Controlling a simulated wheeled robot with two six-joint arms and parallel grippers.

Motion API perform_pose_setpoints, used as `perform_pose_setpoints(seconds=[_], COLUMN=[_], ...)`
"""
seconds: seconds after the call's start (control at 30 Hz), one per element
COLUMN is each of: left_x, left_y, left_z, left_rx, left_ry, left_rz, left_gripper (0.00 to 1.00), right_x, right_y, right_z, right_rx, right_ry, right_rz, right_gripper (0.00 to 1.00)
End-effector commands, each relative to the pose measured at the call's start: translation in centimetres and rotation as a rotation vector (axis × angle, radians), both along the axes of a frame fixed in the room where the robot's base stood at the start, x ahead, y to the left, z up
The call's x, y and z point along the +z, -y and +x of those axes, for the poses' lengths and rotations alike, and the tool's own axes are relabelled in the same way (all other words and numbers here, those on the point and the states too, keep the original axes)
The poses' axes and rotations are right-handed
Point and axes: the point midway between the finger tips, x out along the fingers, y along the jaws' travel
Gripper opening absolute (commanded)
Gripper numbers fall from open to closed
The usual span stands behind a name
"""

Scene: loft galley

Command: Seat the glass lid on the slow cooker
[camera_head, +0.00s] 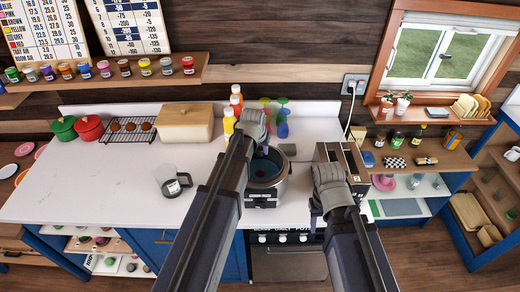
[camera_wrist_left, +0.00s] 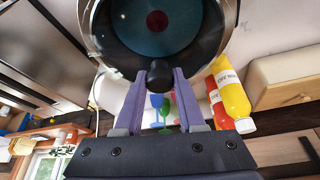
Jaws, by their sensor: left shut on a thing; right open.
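The slow cooker (camera_head: 262,198) stands on the white counter near its front edge, with a round pot and dark teal contents seen from above. My left gripper (camera_head: 264,150) is over the cooker's back part. In the left wrist view my left gripper (camera_wrist_left: 160,78) is shut on the black knob (camera_wrist_left: 159,74) of the glass lid. The clear lid is hard to tell from the pot's round opening behind it, so I cannot tell whether it touches the rim. My right gripper (camera_head: 316,208) is open and empty, to the right of the cooker by the counter's front edge.
A toaster (camera_head: 352,152) stands right of the cooker, close to my right arm. A glass jug (camera_head: 172,181) stands to the left. Yellow and red bottles (camera_head: 229,121) and coloured goblets (camera_head: 282,128) stand behind. A bread box (camera_head: 186,123) is at the back.

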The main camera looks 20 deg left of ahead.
Motion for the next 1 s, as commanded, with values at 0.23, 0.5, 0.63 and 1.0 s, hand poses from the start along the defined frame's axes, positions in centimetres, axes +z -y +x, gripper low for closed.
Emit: perform_pose_setpoints(seconds=[0.23,0.5,0.63,1.0], left_x=[-0.33,-0.61,-0.58,-0.78], left_y=[0.0,0.0,0.0,0.0], left_z=[0.01,0.0,0.0,0.01], left_rx=[0.0,0.0,0.0,0.0], left_ry=[0.001,0.001,0.001,0.001], left_rz=[0.0,0.0,0.0,0.0], left_gripper=[0.0,0.0,0.0,0.0], right_x=[-0.34,-0.61,-0.58,-0.78], right_y=[0.0,0.0,0.01,0.0], right_z=[0.0,0.0,0.0,0.0], right_rx=[0.0,0.0,0.0,0.0], right_ry=[0.0,0.0,0.0,0.0], right_rz=[0.0,0.0,0.0,0.0], right_gripper=[0.49,0.49,0.49,0.49])
